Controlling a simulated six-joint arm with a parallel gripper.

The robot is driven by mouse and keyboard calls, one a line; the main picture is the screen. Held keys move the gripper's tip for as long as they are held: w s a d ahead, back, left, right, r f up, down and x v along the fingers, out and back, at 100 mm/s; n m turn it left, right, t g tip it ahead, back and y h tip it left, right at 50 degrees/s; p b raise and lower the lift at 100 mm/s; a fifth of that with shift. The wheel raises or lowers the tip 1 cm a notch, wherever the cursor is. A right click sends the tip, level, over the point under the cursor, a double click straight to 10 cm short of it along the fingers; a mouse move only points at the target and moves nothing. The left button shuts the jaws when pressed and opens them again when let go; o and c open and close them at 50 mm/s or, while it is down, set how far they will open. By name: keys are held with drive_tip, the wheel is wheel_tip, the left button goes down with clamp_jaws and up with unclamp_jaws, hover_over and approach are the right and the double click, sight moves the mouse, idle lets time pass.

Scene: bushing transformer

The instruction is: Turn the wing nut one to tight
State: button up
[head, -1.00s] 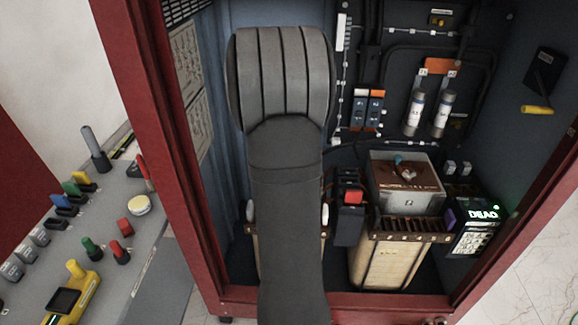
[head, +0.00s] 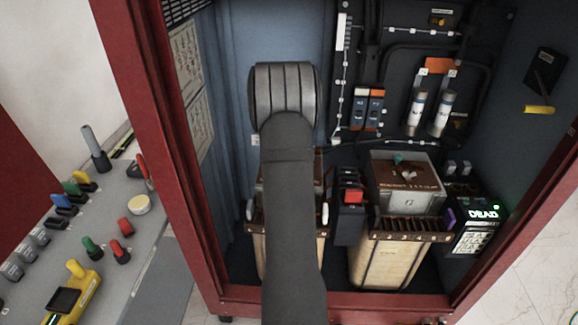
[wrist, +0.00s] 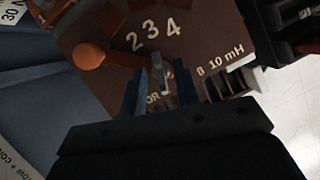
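In the wrist view a brown panel (wrist: 85,25) carries white markings, with "2 3 4" and "10 mH" readable. A small grey metal piece, which looks like a wing nut (wrist: 157,76), stands on it below the numbers. My gripper (wrist: 160,84) has its two bluish fingers on either side of this piece, spread apart; whether they touch it is hard to tell in the dim light. In the head view my arm hides the gripper and most of the left brown-topped unit (head: 254,215). Whether this nut is number one is not readable.
An orange rounded knob or terminal (wrist: 90,55) sits left of the fingers. In the head view a black block with a red part (head: 353,196) and a second unit (head: 405,190) stand to the right. The red cabinet frame (head: 165,140) bounds the left.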

drive_tip(key=shift+f, duration=0.1)
clamp_jaws()
drive_tip(key=shift+m, duration=0.3)
drive_tip(key=m+h, duration=0.1)
drive_tip(key=m, duration=0.1)
drive_tip(key=shift+w+a+m+g, duration=0.1)
drive_tip(key=shift+m+g, duration=0.2)
drive_tip(key=shift+m, duration=0.1)
drive_tip(key=m+g+h, duration=0.1)
drive_tip(key=m, duration=0.2)
drive_tip(key=shift+a+m, duration=0.1)
drive_tip(key=shift+m, duration=0.3)
drive_tip(key=m+g+h, duration=0.1)
drive_tip(key=m, duration=0.2)
drive_tip(key=shift+w, duration=0.1)
drive_tip(key=shift+w+m+g, duration=0.1)
drive_tip(key=shift+m+g, duration=0.8)
drive_tip(key=shift+m, duration=1.1)
